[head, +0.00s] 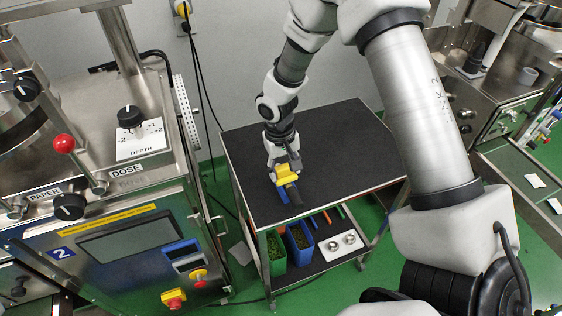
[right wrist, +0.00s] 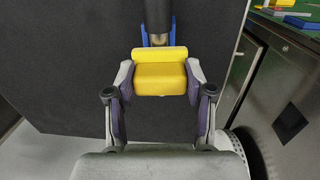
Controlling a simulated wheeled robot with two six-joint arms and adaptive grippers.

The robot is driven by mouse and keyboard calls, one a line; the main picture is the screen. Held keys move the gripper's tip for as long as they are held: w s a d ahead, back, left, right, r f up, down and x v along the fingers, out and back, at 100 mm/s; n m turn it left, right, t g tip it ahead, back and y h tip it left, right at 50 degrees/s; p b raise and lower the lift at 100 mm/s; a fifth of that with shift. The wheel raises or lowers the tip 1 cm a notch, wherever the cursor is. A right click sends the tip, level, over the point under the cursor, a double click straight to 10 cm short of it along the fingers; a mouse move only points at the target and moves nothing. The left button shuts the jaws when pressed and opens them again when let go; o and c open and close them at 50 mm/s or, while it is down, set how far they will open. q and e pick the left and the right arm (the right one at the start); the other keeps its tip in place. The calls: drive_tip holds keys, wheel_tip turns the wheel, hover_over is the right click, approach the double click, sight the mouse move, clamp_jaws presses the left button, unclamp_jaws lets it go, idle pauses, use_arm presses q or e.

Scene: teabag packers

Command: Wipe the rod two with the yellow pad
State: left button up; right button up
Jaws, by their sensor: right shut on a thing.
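My right gripper (head: 285,170) is over the front part of the black-topped cart. It is shut on the yellow pad (head: 287,174), which also shows between the fingers in the right wrist view (right wrist: 160,78). Just beyond the pad in the right wrist view is a dark rod (right wrist: 158,14) with a brass-coloured end, on a blue holder (right wrist: 145,37). In the head view the dark rod (head: 294,195) shows beside the pad. I cannot tell whether pad and rod touch, and no number shows on the rod. My left gripper is not in view.
The cart top (head: 330,140) is otherwise bare. On its lower shelf are a green bin (head: 276,255), a blue bin (head: 299,238) and a white tray with two cups (head: 342,242). A steel machine with a screen (head: 130,238) stands close on the left.

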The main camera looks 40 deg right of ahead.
drive_tip(key=shift+s+a, duration=0.2)
drive_tip(key=shift+s, duration=0.65)
drive_tip(key=shift+s+r, duration=0.1)
drive_tip(key=shift+w+d+p, duration=0.25)
drive_tip(key=shift+w+p, duration=0.25)
drive_tip(key=shift+w, duration=0.55)
drive_tip(key=shift+w+d+p, duration=0.25)
drive_tip(key=shift+w+p, duration=0.25)
drive_tip(key=shift+w, duration=0.55)
drive_tip(key=shift+w+d+f+p, duration=0.15)
drive_tip(key=shift+w+d+p, duration=0.05)
drive_tip(key=shift+w, duration=0.6)
drive_tip(key=shift+w+d+f+p, duration=0.1)
drive_tip(key=shift+w+d+p, duration=0.05)
drive_tip(key=shift+w, duration=0.6)
wheel_tip(320, 180, up, 6)
drive_tip(key=p, duration=0.4)
drive_tip(key=shift+w+a+p, duration=0.15)
drive_tip(key=shift+a+p, duration=0.05)
drive_tip(key=shift+p, duration=0.15)
